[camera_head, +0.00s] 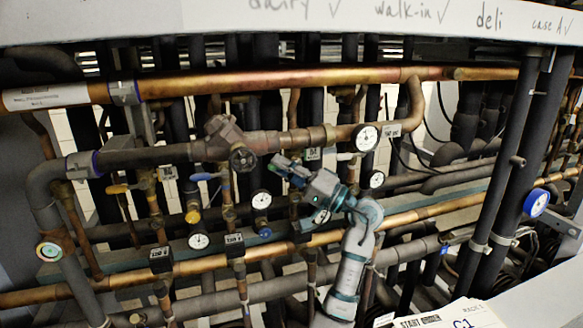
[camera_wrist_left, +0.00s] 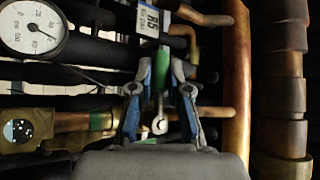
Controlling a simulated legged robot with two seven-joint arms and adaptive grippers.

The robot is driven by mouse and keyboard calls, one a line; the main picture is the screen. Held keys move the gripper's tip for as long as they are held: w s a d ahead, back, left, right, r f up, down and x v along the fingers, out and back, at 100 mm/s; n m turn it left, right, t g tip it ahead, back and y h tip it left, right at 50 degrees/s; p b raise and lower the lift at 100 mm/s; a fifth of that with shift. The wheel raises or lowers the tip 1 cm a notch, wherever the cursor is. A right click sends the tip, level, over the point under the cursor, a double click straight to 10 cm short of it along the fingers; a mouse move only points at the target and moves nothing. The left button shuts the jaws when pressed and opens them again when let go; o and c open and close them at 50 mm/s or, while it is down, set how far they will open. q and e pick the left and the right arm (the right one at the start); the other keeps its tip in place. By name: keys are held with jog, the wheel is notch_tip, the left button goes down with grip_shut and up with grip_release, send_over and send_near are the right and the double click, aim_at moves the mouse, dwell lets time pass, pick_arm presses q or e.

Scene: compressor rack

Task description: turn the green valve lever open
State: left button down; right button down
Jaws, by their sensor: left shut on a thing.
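The green valve lever (camera_wrist_left: 162,68) shows in the left wrist view between the two fingers of my left gripper (camera_wrist_left: 160,80). A metal end with a round hole sits below its green grip. My left gripper is shut on the lever. There the lever is mostly hidden by the gripper and too small to make out clearly. My right gripper is in neither view.
A thick copper pipe (camera_head: 270,83) runs across above the gripper. White dial gauges, one at upper right (camera_head: 366,138) and one below left (camera_head: 261,199), stand close to it. Yellow (camera_head: 117,188) and blue (camera_head: 203,177) valve handles are to the left. Pipes crowd the space around my arm.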

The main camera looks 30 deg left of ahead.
pick_arm(q)
jog(key=shift+s+a+r, duration=0.2)
jog(key=shift+s+a, duration=0.05)
jog(key=shift+f+n+h, duration=0.1)
jog(key=shift+n+h, duration=0.2)
jog(key=shift+p, duration=0.3)
jog(key=shift+w+f+n+g+h+p, duration=0.15)
jog(key=shift+f+n+g+h+p, duration=0.2)
jog(key=shift+n+h+p, duration=0.7)
jog(key=shift+f+n+h+p, duration=0.45)
jog(key=shift+h+p, duration=0.1)
jog(key=shift+p, duration=0.15)
jog(key=shift+w+d+f+n+h+p, duration=0.1)
jog(key=shift+f+n+h+p, duration=0.35)
jog(key=shift+h+p, duration=0.15)
jog(key=shift+w+d+f+n+h+p, duration=0.1)
jog(key=shift+f+n+h+p, duration=0.25)
jog(key=shift+f+h+p, duration=0.15)
jog(key=shift+f, duration=0.1)
